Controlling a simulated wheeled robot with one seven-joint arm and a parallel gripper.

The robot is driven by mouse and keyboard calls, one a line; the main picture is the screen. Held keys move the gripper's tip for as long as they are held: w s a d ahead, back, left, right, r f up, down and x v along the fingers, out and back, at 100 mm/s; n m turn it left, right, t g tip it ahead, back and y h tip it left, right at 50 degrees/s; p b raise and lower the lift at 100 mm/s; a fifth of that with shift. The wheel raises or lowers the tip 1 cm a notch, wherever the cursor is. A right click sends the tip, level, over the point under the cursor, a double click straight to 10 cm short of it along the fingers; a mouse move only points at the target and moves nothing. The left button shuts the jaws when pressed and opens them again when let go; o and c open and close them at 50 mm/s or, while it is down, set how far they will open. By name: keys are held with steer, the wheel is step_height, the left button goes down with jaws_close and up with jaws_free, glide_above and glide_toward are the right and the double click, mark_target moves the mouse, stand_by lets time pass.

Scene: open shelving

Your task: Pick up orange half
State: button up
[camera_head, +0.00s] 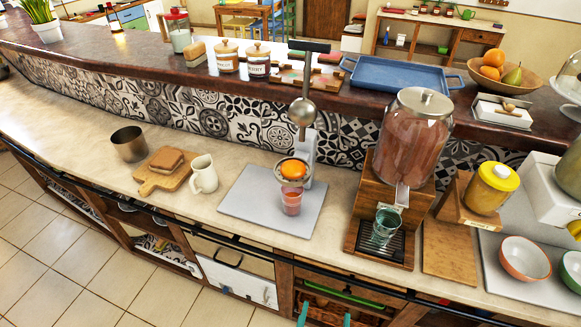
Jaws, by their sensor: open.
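The orange half (293,170) sits in the round cup of a manual citrus press (308,150) on the counter. The press's metal ball (302,112) hangs above it, apart from it. A glass with reddish contents (291,201) stands directly under the cup. Two teal fingertips of my gripper (325,315) show at the bottom edge of the head view, spread apart with nothing between them. They are in front of the counter, well below the orange half in the picture. The rest of my gripper is out of frame.
The press stands on a pale grey board (245,197). A white pitcher (203,174), bread on a wooden board (151,184) and a metal cup (129,144) are to the left. A large drink dispenser (411,140) stands close on the right. The raised bar ledge runs behind.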

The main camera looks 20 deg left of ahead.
steer(key=w+a+r+n+y, duration=0.1)
steer(key=w+a+r, duration=0.1)
steer(key=w+r, duration=0.3)
steer(key=w+a+r+n+y, duration=0.1)
steer(key=w+a+r+y, duration=0.15)
steer(key=w, duration=0.45)
steer(key=n+g+y, duration=0.2)
steer(key=n+y, duration=0.2)
steer(key=n, duration=0.1)
glide_toward(294, 165)
steer(key=shift+x, duration=4.3)
steer(key=c, duration=1.2)
steer(key=shift+c, duration=0.2)
steer(key=shift+r+t, duration=0.1)
steer(key=shift+t, duration=0.2)
